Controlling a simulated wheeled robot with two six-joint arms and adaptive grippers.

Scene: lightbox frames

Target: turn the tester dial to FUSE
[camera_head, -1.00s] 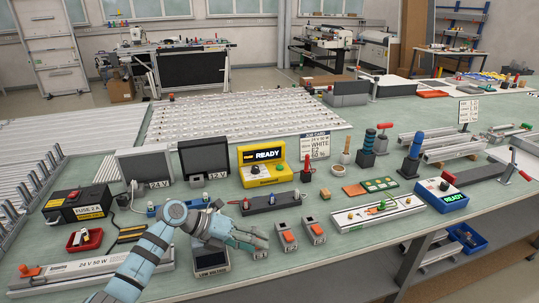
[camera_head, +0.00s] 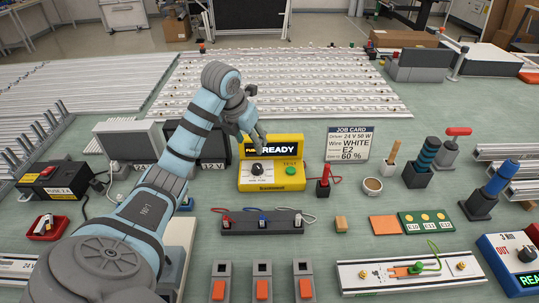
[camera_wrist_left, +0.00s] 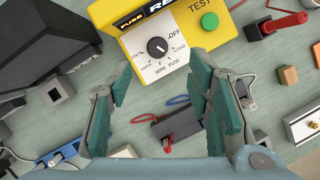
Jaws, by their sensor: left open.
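The yellow tester (camera_head: 285,183) stands at the middle of the bench, its display reading READY. Its black dial (camera_head: 257,169) is on a white panel, left of a green TEST button (camera_head: 290,171). In the left wrist view the dial (camera_wrist_left: 157,47) shows a white pointer mark, with OFF, LOAD, FUSE and WIRE printed around it; I cannot tell surely which label it points to. My left gripper (camera_head: 260,135) hangs above the tester, covering part of the display. In the wrist view its two fingers (camera_wrist_left: 160,85) are open and empty, apart from the dial.
A black terminal strip (camera_head: 262,222) with leads lies in front of the tester.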

